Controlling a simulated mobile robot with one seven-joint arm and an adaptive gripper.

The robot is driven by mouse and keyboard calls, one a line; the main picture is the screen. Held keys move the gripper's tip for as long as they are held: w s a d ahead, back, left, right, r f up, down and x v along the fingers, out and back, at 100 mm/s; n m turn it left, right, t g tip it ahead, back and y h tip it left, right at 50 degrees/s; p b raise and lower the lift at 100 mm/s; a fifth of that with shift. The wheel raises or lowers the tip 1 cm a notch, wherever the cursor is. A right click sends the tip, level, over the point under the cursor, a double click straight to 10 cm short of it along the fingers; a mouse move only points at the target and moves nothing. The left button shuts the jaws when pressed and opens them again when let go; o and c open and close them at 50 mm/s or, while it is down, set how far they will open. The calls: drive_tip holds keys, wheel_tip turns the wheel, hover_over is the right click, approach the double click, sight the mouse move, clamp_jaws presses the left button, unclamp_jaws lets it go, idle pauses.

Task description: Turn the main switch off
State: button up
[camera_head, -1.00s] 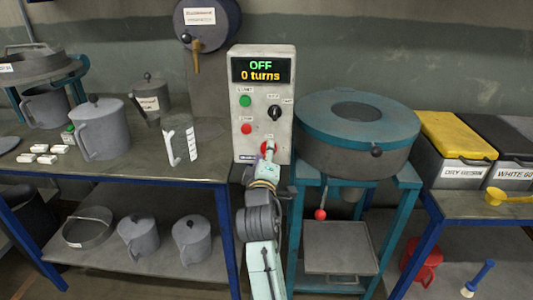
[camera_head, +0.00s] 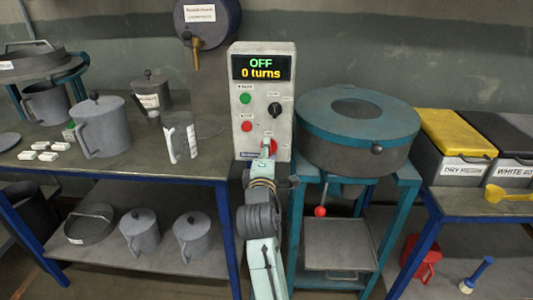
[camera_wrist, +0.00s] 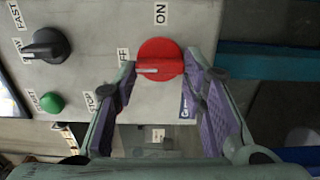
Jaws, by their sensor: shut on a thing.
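The main switch is a round red knob low on the grey control box (camera_head: 246,108), partly hidden by my gripper (camera_head: 268,152) in the head view. In the wrist view the red main switch (camera_wrist: 150,71) has a raised bar lying level, with a white mark at its left end, on the side of the partly hidden OFF label (camera_wrist: 123,55). The ON label (camera_wrist: 160,14) is above the knob. My gripper (camera_wrist: 160,62) is shut on the knob, one finger on each side. The display (camera_head: 261,68) reads OFF and 0 turns.
The box also has a green button (camera_head: 245,98), a red stop button (camera_head: 246,126) and a black speed knob (camera_head: 274,110). A teal-topped drum (camera_head: 357,115) stands close on the right. A clear jug (camera_head: 181,138) and grey cans stand on the left bench.

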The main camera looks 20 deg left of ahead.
drive_tip(key=o, duration=1.2)
drive_tip(key=shift+c, duration=0.2)
drive_tip(key=v, duration=0.7)
drive_tip(key=shift+s, duration=0.3)
drive_tip(key=shift+d, duration=0.1)
